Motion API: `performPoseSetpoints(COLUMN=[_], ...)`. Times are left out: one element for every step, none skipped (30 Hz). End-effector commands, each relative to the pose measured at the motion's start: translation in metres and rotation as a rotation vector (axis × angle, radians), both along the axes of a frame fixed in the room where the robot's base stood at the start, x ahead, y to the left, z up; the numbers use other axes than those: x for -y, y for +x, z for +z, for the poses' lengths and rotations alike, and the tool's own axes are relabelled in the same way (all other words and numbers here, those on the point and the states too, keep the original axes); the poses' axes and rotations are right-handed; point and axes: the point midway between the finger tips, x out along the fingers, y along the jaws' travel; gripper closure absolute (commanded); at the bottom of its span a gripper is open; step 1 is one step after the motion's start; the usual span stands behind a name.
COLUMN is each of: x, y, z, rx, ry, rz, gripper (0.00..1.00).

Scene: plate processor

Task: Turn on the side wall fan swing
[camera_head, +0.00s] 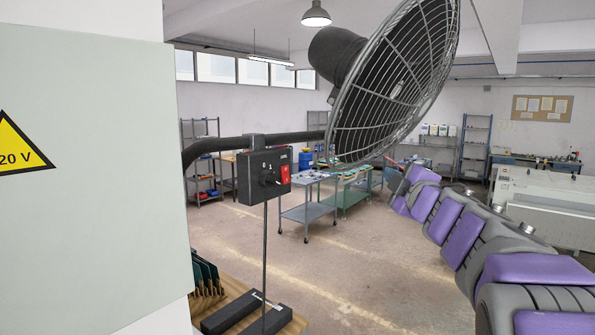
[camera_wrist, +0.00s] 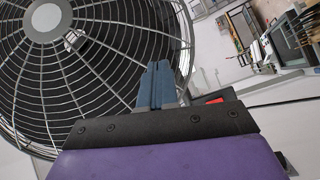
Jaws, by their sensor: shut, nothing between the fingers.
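The wall fan (camera_head: 392,85) has a round wire cage and a dark motor, and hangs from a dark pipe arm (camera_head: 215,146). A black control box (camera_head: 250,190) sits on that pipe, with a dark knob (camera_head: 267,178) and a red switch (camera_head: 285,175). A thin rod or cord (camera_head: 265,235) hangs below the box. In the wrist view my gripper (camera_wrist: 157,68) is shut and empty, in front of the fan cage (camera_wrist: 85,80). A red patch (camera_wrist: 215,97), probably the switch, shows right of the fingers, partly hidden by my gripper body. In the head view my gripper is not clearly visible.
A pale cabinet (camera_head: 90,200) with a yellow voltage sign (camera_head: 18,145) fills the left side. Work tables (camera_head: 310,212) and shelves (camera_head: 200,160) stand behind. A large white machine (camera_head: 545,205) stands at right. The floor between is clear.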

Motion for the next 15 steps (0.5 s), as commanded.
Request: performPoseSetpoints(x=[-0.009, -0.018, -0.028, -0.035, -0.043, -0.052, -0.059, -0.064, -0.071, -0.075, -0.080, -0.084, -0.087, -0.089, -0.092], y=[0.005, 0.006, 0.007, 0.009, 0.009, 0.008, 0.007, 0.006, 0.003, 0.002, 0.000, -0.003, -0.005, -0.007, -0.010], z=[0.013, 0.018, 0.021, 0.021, 0.022, 0.023, 0.023, 0.021, 0.017, 0.014, 0.012, 0.008, 0.005, 0.003, -0.001], rx=[0.021, 0.032, 0.042, 0.046, 0.051, 0.055, 0.058, 0.055, 0.052, 0.048, 0.045, 0.040, 0.035, 0.031, 0.024], ry=[-0.050, -0.084, -0.125, -0.156, -0.186, -0.226, -0.255, -0.282, -0.313, -0.335, -0.355, -0.380, -0.397, -0.411, -0.426], rz=[0.061, 0.104, 0.163, 0.204, 0.251, 0.305, 0.349, 0.387, 0.440, 0.474, 0.511, 0.550, 0.580, 0.605, 0.633], gripper=[1.00, 1.00, 1.00, 1.00, 1.00, 1.00, 1.00, 1.00, 1.00, 1.00, 1.00, 1.00, 1.00, 1.00, 1.00])
